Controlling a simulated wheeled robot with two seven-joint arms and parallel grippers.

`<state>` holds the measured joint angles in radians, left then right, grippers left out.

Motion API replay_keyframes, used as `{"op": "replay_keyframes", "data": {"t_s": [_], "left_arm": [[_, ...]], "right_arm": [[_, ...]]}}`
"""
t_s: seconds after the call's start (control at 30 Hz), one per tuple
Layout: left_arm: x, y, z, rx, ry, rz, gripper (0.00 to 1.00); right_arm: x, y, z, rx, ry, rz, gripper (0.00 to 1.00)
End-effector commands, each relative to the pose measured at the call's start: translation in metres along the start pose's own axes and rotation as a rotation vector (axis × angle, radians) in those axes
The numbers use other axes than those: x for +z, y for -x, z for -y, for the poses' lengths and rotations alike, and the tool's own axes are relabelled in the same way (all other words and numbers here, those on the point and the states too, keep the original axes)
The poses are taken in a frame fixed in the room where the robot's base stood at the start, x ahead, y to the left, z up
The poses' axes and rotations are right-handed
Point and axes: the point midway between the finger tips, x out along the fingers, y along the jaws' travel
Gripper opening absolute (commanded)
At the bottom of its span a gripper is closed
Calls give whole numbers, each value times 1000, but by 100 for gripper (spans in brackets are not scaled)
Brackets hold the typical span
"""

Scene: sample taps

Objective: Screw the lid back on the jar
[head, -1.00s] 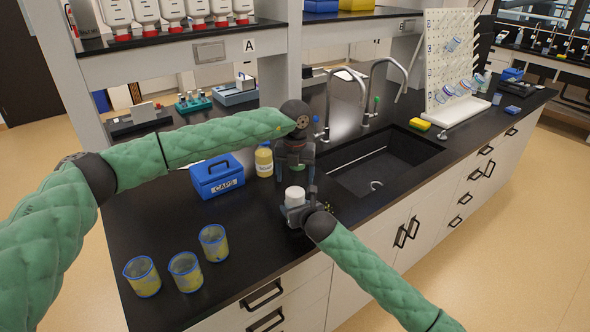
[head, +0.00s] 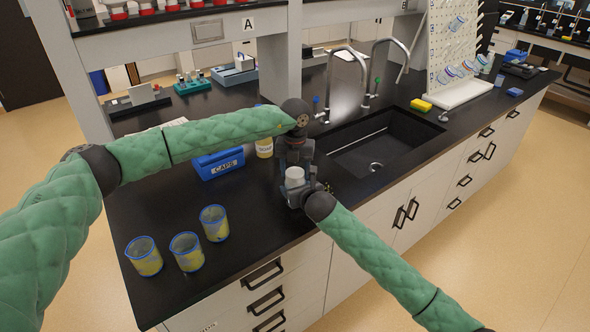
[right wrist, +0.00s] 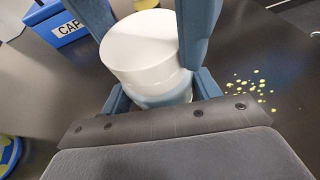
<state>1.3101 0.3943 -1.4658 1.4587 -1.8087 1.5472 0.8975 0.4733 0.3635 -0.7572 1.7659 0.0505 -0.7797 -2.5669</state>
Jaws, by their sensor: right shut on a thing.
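The jar (right wrist: 163,97) stands on the bench with a white lid (right wrist: 138,42) on top. The white lid also shows in the head view (head: 295,172). A seam runs around the white part below the top; whether the lid is tight cannot be told. My right gripper (head: 297,192) is shut on the jar's lower body. My left gripper (head: 295,156) points down just over the jar, and its two fingers (right wrist: 145,25) stand on either side of the lid. Whether they press on the lid cannot be told.
A blue CAPS box (head: 220,163) and a yellow-labelled bottle (head: 264,147) stand behind-left. Several blue-rimmed beakers (head: 187,252) stand front-left. The sink (head: 375,150) lies right of the jar. Yellow spots (right wrist: 255,90) mark the bench beside it.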

Motion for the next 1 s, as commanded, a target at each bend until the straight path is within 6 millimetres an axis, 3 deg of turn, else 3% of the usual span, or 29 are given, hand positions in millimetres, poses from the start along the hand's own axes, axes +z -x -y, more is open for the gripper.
{"op": "replay_keyframes", "data": {"t_s": [0.33, 1.0], "left_arm": [[0, 0, -1, 0, -92, 0, 28], [1, 0, -2, 2, -1040, 0, 27]], "right_arm": [[-1, 0, 0, -1, 0, -1, 0], [-1, 0, 1, -1, 0, -1, 0]]}}
